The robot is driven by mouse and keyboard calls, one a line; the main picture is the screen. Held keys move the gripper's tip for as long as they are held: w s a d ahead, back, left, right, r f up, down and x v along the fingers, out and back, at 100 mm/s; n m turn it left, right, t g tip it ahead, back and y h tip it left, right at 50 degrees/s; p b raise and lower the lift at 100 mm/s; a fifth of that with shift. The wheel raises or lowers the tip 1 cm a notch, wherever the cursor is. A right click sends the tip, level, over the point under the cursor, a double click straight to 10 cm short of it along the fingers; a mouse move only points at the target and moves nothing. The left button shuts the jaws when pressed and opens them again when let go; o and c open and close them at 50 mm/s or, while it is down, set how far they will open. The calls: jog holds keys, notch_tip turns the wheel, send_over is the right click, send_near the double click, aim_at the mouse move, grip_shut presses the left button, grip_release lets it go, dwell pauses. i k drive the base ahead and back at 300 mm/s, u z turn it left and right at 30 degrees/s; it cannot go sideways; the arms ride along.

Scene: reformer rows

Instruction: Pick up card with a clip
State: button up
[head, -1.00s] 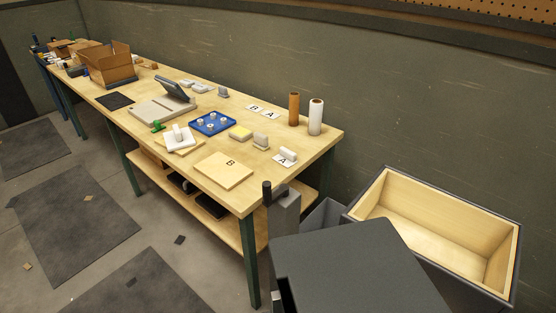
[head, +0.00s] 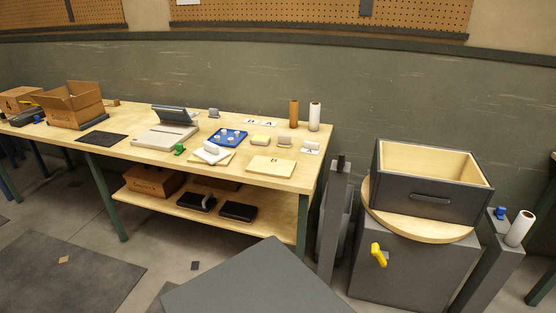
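A small white card marked A (head: 310,151) lies near the right end of the long wooden table, with a pale block-like clip (head: 311,145) on it. Two flat lettered cards (head: 260,122) lie further back with nothing on them. Another white piece (head: 211,155) with a rounded white part on top rests on a pale board at the table's front; I cannot tell whether it is a card with a clip. My gripper is not in view.
The long table (head: 70,150) also holds a pale board marked B (head: 271,165), a blue tray (head: 229,137), a brown roll (head: 294,112) and a white roll (head: 314,116). Right of it, an open grey box (head: 425,203) stands on a round wooden top above a grey cabinet (head: 405,265).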

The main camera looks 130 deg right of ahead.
aim_at(309, 147)
jog(key=z, duration=0.15)
jog(key=i, duration=0.35)
jog(key=z, duration=4.75)
jog(key=i, duration=1.05)
jog(key=u, duration=3.35)
